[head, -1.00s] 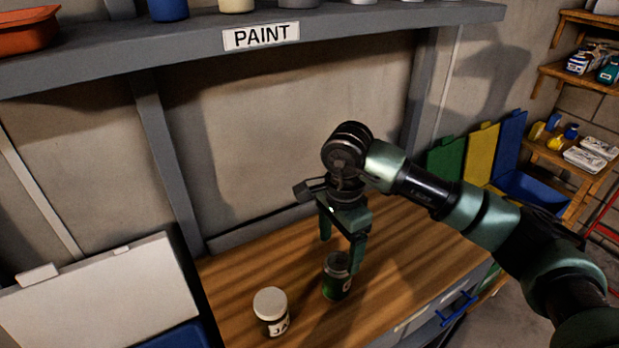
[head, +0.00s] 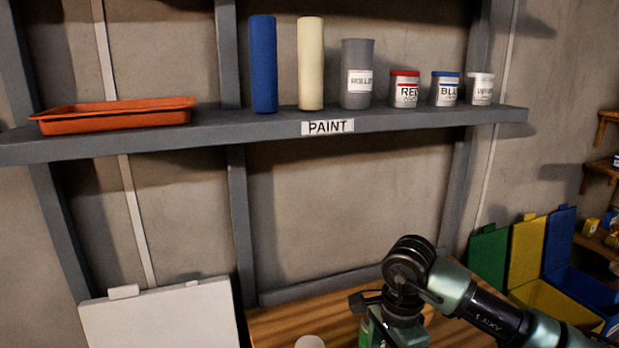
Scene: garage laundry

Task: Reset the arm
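My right arm comes in from the lower right in the head view. Its dark wrist joint and the green body of my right gripper (head: 396,328) hang over the wooden worktop (head: 290,318). The fingertips are below the picture's edge, so their opening is hidden. A small green patch shows just left of the gripper body; I cannot tell whether it is a finger or the green can. My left arm and gripper are not in view.
A white jar lid (head: 310,342) shows at the bottom edge. A grey shelf (head: 230,128) above holds an orange tray (head: 115,117), rollers and paint cans. A white-lidded box (head: 160,318) stands left; coloured bins (head: 560,290) stand right. The air between arm and shelf is clear.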

